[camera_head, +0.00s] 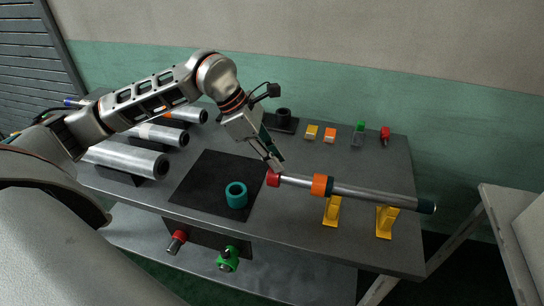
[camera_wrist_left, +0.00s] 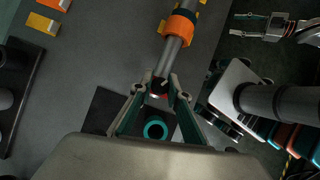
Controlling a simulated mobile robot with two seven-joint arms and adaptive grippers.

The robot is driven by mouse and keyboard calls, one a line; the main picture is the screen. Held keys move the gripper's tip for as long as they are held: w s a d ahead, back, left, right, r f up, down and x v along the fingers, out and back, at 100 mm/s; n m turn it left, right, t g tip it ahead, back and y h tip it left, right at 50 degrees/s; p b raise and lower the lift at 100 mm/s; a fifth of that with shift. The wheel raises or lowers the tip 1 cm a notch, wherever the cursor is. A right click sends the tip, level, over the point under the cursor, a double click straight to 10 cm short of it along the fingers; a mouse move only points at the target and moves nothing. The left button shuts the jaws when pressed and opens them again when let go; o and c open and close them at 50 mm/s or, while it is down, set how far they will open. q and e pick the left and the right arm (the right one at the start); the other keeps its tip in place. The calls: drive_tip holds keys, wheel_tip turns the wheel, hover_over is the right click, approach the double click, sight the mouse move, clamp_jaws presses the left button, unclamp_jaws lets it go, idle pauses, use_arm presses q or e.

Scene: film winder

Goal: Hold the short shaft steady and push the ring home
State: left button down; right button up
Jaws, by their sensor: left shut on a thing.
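The metal shaft (camera_head: 375,194) lies across two yellow stands (camera_head: 332,211) (camera_head: 385,222) near the table's right front. It has a red end piece (camera_head: 272,179) at its left, an orange ring (camera_head: 321,185) part way along and a dark teal-tipped right end. My left gripper (camera_head: 275,165) is shut at the red end; in the left wrist view its fingertips (camera_wrist_left: 160,88) close around the shaft there, with red showing between them. The orange ring (camera_wrist_left: 181,24) sits up the shaft, apart from the fingers. My right gripper (camera_wrist_left: 248,26) shows only in the left wrist view, fingers apart, away from the shaft.
A teal ring (camera_head: 236,195) stands on a black mat (camera_head: 200,185). Metal rollers (camera_head: 125,158) lie at the left. Small yellow, orange, green and red parts stand along the back, beside a black holder (camera_head: 283,120). Red and green parts (camera_head: 228,259) are below the front edge.

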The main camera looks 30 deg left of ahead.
use_arm(q)
drive_tip(key=shift+w+d, duration=0.1)
drive_tip(key=shift+d, duration=0.2)
drive_tip(key=shift+d, duration=0.25)
drive_tip(key=c, duration=1.8)
unclamp_jaws()
drive_tip(key=shift+c, duration=0.2)
drive_tip(key=v, duration=1.2)
